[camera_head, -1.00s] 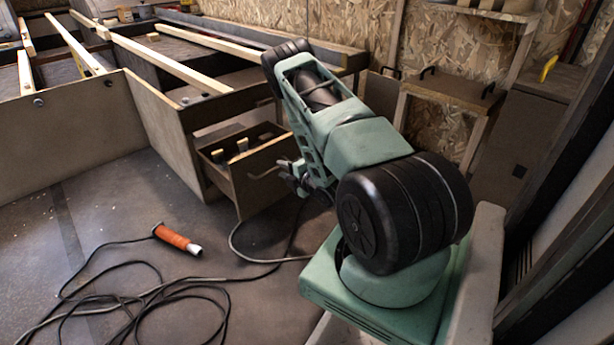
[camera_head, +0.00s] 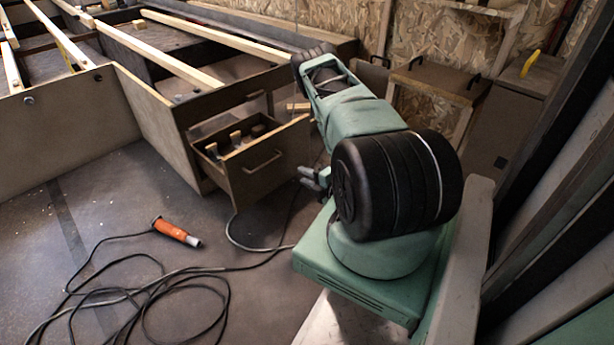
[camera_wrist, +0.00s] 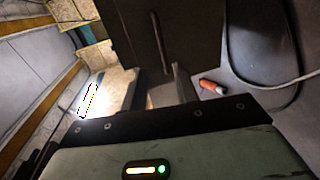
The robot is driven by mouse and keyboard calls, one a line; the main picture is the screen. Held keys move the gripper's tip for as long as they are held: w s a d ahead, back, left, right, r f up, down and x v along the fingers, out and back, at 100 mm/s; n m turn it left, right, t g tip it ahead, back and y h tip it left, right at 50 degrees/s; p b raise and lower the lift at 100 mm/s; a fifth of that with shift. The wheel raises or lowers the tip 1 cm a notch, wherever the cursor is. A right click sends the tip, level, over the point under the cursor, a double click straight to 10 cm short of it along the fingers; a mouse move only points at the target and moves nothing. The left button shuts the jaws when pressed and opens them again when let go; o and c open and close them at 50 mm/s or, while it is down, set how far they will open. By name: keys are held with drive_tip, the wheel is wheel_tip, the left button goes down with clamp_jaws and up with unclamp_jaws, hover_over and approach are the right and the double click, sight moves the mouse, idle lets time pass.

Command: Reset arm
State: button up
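My arm is green and black and stands folded at the right of the head view. My gripper (camera_head: 311,178) hangs low beside the arm's base, to the right of the open drawer (camera_head: 262,168) and clear of its handle (camera_head: 263,162). Part of it is hidden behind the arm. Its fingers look apart, with nothing visible held between them. In the wrist view the green gripper body (camera_wrist: 160,150) fills the bottom, and the dark drawer front with its handle (camera_wrist: 159,45) shows beyond.
The drawer stands out of a wooden cabinet and holds several small items. An orange tool (camera_head: 177,231) with a coiled black cable (camera_head: 150,290) lies on the floor at left. Wooden cases (camera_head: 440,82) stand behind the arm.

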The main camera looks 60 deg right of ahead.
idle(0.5)
